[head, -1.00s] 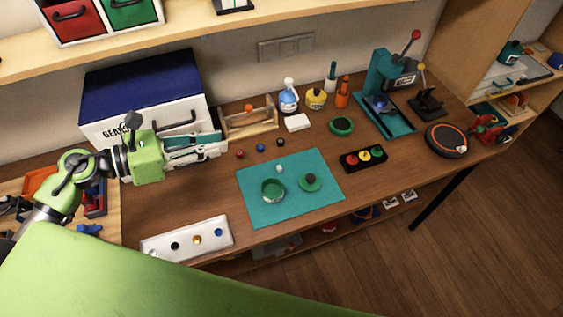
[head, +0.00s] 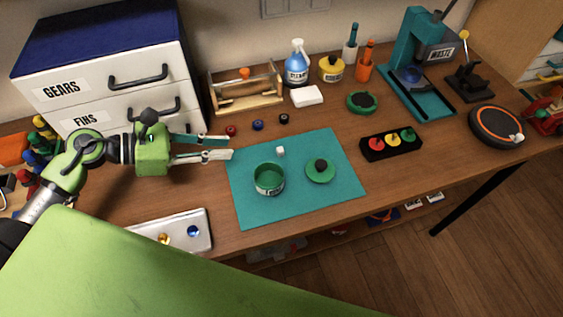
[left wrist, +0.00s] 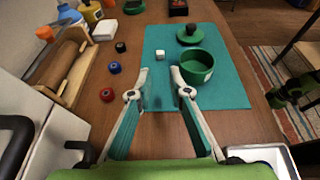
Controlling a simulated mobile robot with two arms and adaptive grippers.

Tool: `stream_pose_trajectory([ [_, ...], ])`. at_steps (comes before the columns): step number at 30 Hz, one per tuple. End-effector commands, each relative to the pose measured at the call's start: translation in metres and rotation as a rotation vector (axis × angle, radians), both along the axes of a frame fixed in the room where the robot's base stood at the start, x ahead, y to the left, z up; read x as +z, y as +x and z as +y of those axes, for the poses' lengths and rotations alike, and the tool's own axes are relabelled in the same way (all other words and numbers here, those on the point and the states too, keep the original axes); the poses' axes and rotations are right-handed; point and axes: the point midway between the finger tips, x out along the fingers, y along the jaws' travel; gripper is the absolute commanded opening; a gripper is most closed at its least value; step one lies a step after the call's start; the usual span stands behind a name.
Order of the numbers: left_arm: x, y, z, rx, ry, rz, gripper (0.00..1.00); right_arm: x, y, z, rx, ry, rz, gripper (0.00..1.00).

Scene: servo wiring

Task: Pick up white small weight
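The white small weight (head: 280,151) is a tiny white block on the teal mat (head: 245,208), behind the open green tin (head: 269,180). It also shows in the left wrist view (left wrist: 160,54), straight ahead between the fingertips and beyond them. My left gripper (head: 230,147) is open and empty, its fingers pointing right at the mat's left edge, apart from the weight. In the left wrist view its fingertips (left wrist: 160,74) are spread. A dark green and black part, seemingly my right gripper (left wrist: 292,88), shows at the right of the left wrist view; its fingers are unclear.
The green lid (head: 320,172) with a black knob lies right of the tin. Small red (head: 231,130), blue (head: 258,125) and black (head: 284,118) pieces lie behind the mat. A white tray (head: 205,230) is at the front left; the drawer box (head: 150,75) stands at the back left.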

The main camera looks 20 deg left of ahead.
Motion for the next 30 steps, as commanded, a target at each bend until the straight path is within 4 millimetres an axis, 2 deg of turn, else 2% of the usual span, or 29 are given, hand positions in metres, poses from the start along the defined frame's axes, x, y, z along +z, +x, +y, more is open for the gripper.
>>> stream_pose_trajectory([
  [1, -0.012, 0.000, 0.000, 0.000, -0.001, -0.001, 0.18, -0.012, 0.002, 0.000, 0.000, 0.001, -0.003, 0.40],
  [5, -0.015, 0.001, -0.002, 0.000, -0.001, -0.001, 0.18, -0.014, 0.002, 0.001, 0.000, 0.001, -0.004, 0.40],
  [8, -0.017, 0.006, -0.008, 0.001, -0.003, -0.001, 0.18, -0.011, 0.002, 0.000, 0.000, 0.001, -0.004, 0.40],
  [18, -0.037, 0.039, -0.052, 0.002, -0.004, -0.003, 0.18, 0.005, 0.002, 0.001, 0.000, 0.001, -0.004, 0.40],
  [25, -0.046, 0.048, -0.065, 0.001, -0.001, -0.001, 0.18, 0.008, 0.001, 0.001, 0.000, 0.001, -0.004, 0.40],
  [30, -0.050, 0.061, -0.081, 0.002, -0.007, -0.001, 0.18, 0.022, 0.001, 0.001, 0.000, 0.002, -0.004, 0.40],
])
